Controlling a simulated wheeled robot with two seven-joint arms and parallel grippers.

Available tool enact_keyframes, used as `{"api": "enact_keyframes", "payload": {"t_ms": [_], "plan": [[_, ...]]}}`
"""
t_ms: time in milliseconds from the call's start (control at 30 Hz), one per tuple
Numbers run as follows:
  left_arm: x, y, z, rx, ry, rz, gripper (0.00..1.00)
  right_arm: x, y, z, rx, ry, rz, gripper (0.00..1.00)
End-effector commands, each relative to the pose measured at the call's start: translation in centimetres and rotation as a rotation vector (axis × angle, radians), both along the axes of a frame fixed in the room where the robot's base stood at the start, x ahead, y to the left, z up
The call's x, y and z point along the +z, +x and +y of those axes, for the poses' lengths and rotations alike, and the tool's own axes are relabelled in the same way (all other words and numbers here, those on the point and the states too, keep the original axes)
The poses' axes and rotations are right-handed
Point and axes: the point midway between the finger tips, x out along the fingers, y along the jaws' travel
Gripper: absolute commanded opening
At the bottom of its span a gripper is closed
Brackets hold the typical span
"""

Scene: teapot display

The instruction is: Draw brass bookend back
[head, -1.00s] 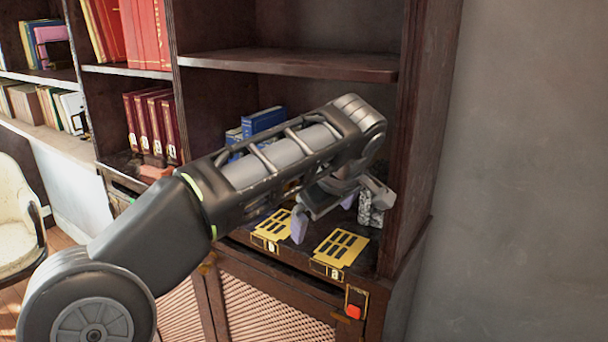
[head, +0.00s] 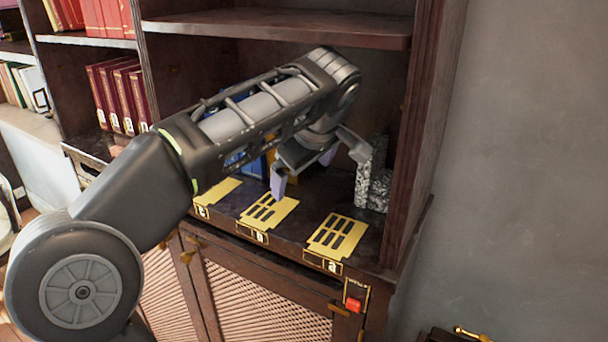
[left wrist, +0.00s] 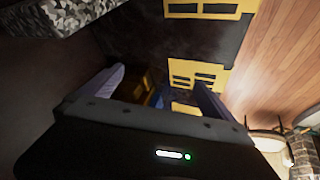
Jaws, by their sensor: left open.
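The brass bookend (head: 269,160) shows only in part, as a yellow-gold patch beside the blue books (head: 233,163), partly hidden by my left arm and gripper. In the left wrist view the brass piece (left wrist: 151,82) lies beyond and between my fingers. My left gripper (head: 302,170) is open above the shelf, behind the middle yellow slotted plate (head: 268,212). Its two pale purple fingers also show in the left wrist view (left wrist: 155,92). I see no finger contact with the brass. My right gripper is out of view.
A speckled grey stone block (head: 377,188) stands right of my gripper, by the cabinet's side wall. Another slotted plate (head: 337,236) lies near the shelf's front edge. An upper shelf (head: 280,30) hangs above my arm. Red binders (head: 120,98) stand in the left bay.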

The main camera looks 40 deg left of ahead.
Motion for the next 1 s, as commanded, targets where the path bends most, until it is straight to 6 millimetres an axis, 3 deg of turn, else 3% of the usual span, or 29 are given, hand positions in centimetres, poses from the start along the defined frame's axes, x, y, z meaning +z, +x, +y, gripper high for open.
{"api": "enact_keyframes", "payload": {"t_ms": [367,633,800,1000], "plan": [[-0.3,3.8,4.7,0.004,0.0,0.001,1.0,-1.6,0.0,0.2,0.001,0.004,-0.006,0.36],[0.4,6.9,8.7,0.003,0.001,0.004,1.0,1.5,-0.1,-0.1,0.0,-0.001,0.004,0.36],[-1.7,7.6,9.5,-0.001,0.001,0.004,1.0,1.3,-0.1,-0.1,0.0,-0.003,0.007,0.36],[-2.6,7.9,9.9,-0.002,0.001,0.001,1.0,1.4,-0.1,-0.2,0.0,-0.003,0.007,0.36]]}}
